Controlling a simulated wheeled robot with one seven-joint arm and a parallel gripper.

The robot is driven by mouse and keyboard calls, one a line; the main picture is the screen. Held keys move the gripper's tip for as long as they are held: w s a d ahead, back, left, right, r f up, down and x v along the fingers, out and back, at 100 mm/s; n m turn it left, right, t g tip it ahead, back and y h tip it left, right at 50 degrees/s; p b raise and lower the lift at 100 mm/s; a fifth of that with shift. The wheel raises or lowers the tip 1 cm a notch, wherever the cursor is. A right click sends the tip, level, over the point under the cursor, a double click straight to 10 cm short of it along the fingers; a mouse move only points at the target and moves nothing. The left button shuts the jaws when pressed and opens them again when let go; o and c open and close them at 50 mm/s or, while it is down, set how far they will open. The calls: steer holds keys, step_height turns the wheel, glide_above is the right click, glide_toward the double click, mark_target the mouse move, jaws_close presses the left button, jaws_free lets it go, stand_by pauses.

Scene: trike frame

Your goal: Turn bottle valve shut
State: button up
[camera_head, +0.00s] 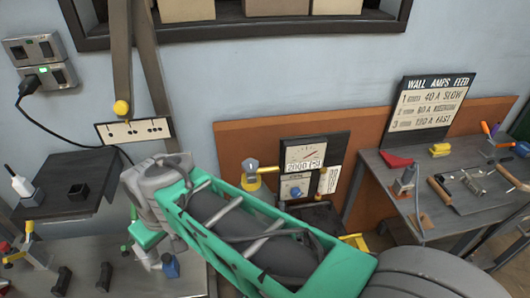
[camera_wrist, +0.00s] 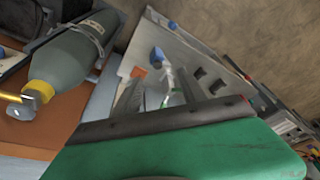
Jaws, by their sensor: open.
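The bottle (camera_wrist: 80,60) is a grey-green cylinder at the upper left of the wrist view, held by a metal strap. Its neck has a yellow collar (camera_wrist: 43,90) and a small grey valve knob (camera_wrist: 22,109) on a brass-coloured stem. In the head view the yellow valve fitting (camera_head: 259,181) with its grey knob (camera_head: 251,165) shows just beyond my arm, which hides most of the bottle. My gripper (camera_wrist: 158,92) is open with nothing between its fingers. It points at the left bench, apart from the valve and to its left in the head view.
A gauge panel (camera_head: 315,155) stands behind the valve, against an orange board. The left bench (camera_head: 195,283) holds small fittings and black blocks. A dark shelf (camera_head: 60,185) sits above it. The right bench (camera_head: 385,185) carries tools and a sign.

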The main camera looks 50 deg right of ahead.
steer(key=o, duration=0.3)
steer(key=w+d+r+n+y+p, duration=0.1)
steer(key=w+d+r+n+p, duration=0.1)
steer(key=w+d+r, duration=0.3)
steer(key=w+d, duration=0.1)
steer(key=w, duration=0.2)
steer(key=shift+d+r, duration=0.15)
steer(key=shift+d, duration=0.25)
steer(key=shift+o, duration=0.7)
steer(key=w+d+r+n+p, duration=0.1)
steer(key=w+d, duration=0.2)
steer(key=d, duration=0.4)
steer(key=shift+d+r+n+g+y+p, duration=0.15)
steer(key=shift+d+n+g+y+p, duration=0.15)
steer(key=shift+d+n+p, duration=0.1)
steer(key=shift+o, duration=0.2)
steer(key=d+n+p, duration=0.1)
steer(key=d, duration=0.7)
steer(key=shift+w+n+y, duration=0.2)
steer(key=shift+n+y, duration=0.1)
steer(key=n+y+p, duration=0.1)
steer(key=n, duration=0.3)
glide_toward(252, 163)
steer(key=b+x, duration=0.1)
steer(key=x, duration=0.6)
steer(key=shift+a+f+b, duration=0.25)
steer(key=shift+f+b, duration=0.1)
steer(key=shift+b, duration=0.05)
steer(key=shift+w+a+f, duration=0.1)
steer(key=shift+f, duration=0.2)
